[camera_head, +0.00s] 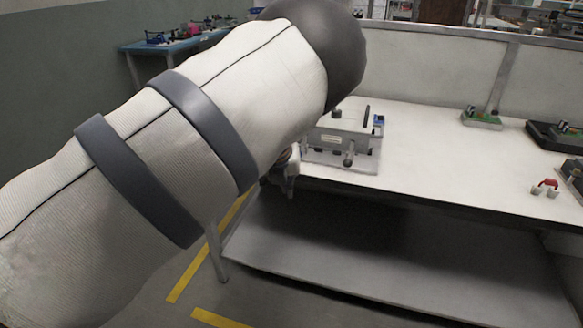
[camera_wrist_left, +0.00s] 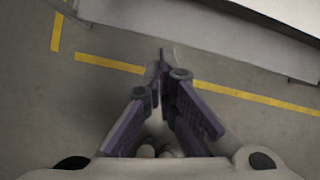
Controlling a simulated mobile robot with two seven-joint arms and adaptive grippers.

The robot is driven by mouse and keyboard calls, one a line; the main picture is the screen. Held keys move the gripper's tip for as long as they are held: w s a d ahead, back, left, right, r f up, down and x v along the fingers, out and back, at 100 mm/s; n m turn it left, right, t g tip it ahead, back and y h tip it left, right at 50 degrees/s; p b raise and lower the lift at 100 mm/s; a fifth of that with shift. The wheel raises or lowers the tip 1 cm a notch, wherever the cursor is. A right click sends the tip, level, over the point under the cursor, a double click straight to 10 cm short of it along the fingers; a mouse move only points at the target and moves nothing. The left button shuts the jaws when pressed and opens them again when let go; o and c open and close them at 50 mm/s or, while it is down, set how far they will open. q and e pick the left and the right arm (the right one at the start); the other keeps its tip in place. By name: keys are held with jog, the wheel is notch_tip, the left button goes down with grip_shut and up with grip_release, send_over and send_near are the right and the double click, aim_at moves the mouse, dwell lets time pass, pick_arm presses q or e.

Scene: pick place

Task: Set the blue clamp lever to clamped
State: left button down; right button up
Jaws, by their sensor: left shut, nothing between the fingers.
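A light grey fixture (camera_head: 341,138) stands on the white table near its front edge, partly behind my left arm. A small blue part (camera_head: 379,120) shows at its right rear side; it may be the blue clamp lever, but it is too small to tell its position. A dark upright piece stands beside it. My left gripper (camera_head: 290,186) is left of the fixture, by the table's front edge, and mostly hidden by my arm. In the left wrist view the left gripper (camera_wrist_left: 164,62) is shut and empty, over the floor. My right gripper is not in view.
A red-topped white piece (camera_head: 548,185) is at the table's right. A lower shelf (camera_head: 400,270) lies below.

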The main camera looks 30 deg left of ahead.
pick_arm(q)
jog(key=w+a+r+m+y, duration=0.1)
jog(key=w+r+m, duration=0.1)
jog(key=r, duration=0.2)
jog(key=w+r+m+t, duration=0.1)
jog(key=w+r+m, duration=0.1)
jog(key=r, duration=0.2)
jog(key=shift+a+r+m+y, duration=0.15)
jog(key=shift+a+m+y, duration=0.15)
jog(key=shift+a+y, duration=0.1)
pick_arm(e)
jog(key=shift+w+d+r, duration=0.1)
pick_arm(q)
jog(key=b+x, duration=0.4)
jog(key=x, duration=0.6)
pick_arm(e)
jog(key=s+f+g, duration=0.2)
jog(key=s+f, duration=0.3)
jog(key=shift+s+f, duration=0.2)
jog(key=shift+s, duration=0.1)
